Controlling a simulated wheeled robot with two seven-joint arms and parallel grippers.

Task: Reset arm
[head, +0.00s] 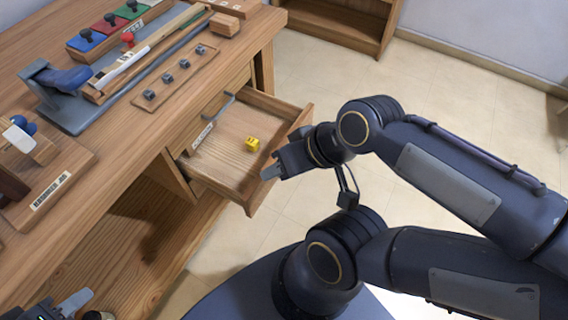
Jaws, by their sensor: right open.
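My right gripper (273,170) is over the front right part of an open wooden drawer (222,152), pointing left. It is open, and nothing shows between its fingers. A small yellow cube (252,144) lies in the drawer, just behind and left of this gripper and apart from it. Part of my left gripper (72,303) shows at the bottom left corner, low beside the desk. Most of it is cut off by the frame edge, so I cannot tell its jaw state.
The wooden desk (120,130) fills the left side. It carries a blue clamp-like tool (62,80), a board with several grey knobs (175,78), red, green and blue blocks (108,25), and a labelled wooden fixture (50,185). A shelf (345,22) stands behind; tiled floor (310,75) is clear.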

